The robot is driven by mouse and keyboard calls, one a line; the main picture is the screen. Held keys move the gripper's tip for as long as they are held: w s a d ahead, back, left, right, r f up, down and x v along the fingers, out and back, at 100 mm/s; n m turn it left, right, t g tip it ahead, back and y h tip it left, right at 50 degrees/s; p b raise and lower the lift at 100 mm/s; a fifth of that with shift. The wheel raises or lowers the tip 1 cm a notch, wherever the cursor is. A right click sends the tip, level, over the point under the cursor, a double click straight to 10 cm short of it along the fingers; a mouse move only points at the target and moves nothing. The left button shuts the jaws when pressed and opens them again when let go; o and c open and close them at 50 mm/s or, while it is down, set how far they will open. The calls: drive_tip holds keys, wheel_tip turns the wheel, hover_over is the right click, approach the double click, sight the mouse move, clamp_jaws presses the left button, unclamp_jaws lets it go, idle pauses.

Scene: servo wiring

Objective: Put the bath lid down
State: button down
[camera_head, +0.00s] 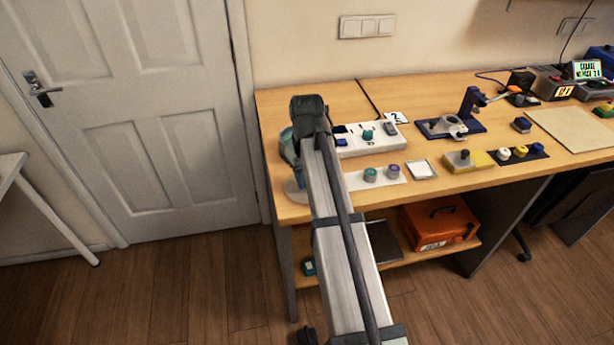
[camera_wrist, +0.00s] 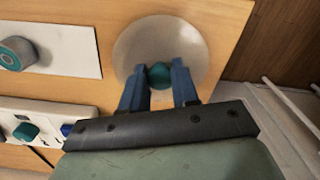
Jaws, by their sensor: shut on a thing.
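The bath lid is a round, pale grey disc (camera_wrist: 135,45) with a teal knob (camera_wrist: 159,76) at its middle. My gripper (camera_wrist: 158,72) has its two blue fingers on either side of the knob and is shut on it. In the head view the lid (camera_head: 295,192) shows in part at the left end of the desk, below my gripper (camera_head: 298,176), with my arm hiding the rest. The lid is over or on the wooden desktop near its edge; I cannot tell whether it touches the wood.
The desk's left edge is close to the lid. An orange toolbox (camera_head: 438,224) sits on the shelf below.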

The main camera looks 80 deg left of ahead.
drive_tip(key=shift+f, duration=0.1)
drive_tip(key=c, duration=0.8)
unclamp_jaws()
drive_tip(key=shift+c, duration=0.2)
wheel_tip(320, 180, up, 12)
drive_tip(key=shift+r, duration=0.2)
